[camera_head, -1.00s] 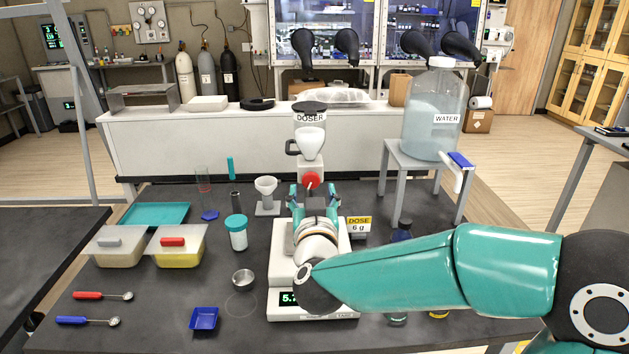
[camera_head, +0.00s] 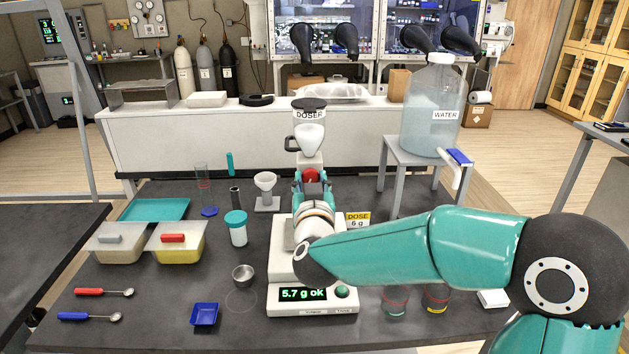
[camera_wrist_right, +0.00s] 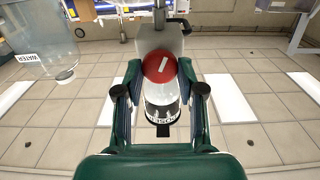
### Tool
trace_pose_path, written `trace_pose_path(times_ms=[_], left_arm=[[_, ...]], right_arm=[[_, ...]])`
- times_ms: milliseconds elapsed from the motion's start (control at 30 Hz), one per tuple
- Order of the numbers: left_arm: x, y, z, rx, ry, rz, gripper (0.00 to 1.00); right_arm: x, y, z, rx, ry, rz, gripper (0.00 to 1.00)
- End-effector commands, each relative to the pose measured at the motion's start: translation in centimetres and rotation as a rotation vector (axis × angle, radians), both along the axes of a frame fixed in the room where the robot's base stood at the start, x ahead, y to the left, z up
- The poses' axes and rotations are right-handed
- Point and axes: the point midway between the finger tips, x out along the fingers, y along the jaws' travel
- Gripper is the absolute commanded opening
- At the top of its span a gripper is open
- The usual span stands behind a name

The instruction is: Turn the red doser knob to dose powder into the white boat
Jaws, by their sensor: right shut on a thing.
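The doser (camera_head: 309,135) stands behind the scale, with a clear hopper labelled DOSER and a red knob (camera_head: 311,174) on its front. My right gripper (camera_head: 312,182) is shut on the red knob. In the right wrist view, the red knob (camera_wrist_right: 159,67) with its slanted white mark sits between the two fingers (camera_wrist_right: 160,78). The scale (camera_head: 285,298) reads "5.7 g ok", and a yellow sign (camera_head: 358,220) reads "DOSE 6 g". The white boat cannot be made out; my right wrist covers the middle of the scale. My left gripper is not in view.
A water jug (camera_head: 434,105) stands on a grey stand (camera_head: 390,175) at the right. A white funnel (camera_head: 265,184), a teal-lidded jar (camera_head: 237,228), a metal cup (camera_head: 243,273) and a blue boat (camera_head: 204,316) are left of the scale. Beakers (camera_head: 395,302) stand below my right arm.

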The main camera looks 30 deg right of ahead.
Motion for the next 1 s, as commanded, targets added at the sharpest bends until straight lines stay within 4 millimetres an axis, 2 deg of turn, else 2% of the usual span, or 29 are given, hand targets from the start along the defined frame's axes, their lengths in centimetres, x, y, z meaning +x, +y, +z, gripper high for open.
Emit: trace_pose_path(times_ms=[300, 600, 633, 767, 1000], left_arm=[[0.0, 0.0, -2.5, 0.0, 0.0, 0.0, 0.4], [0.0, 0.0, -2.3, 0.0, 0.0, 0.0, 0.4], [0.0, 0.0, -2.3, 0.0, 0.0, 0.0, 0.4], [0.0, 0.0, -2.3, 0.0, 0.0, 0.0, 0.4], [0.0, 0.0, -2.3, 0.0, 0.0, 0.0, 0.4]], right_arm=[[0.0, -0.1, -0.3, 0.145, -0.091, 0.0, 0.04], [0.0, -0.1, 0.0, 0.169, -0.102, 0.0, 0.04], [0.0, -0.1, 0.0, 0.168, -0.101, 0.0, 0.4], [-0.1, -0.1, 0.0, 0.168, -0.101, -0.001, 0.62], [-0.1, -0.1, 0.0, 0.167, -0.101, -0.001, 0.62]])
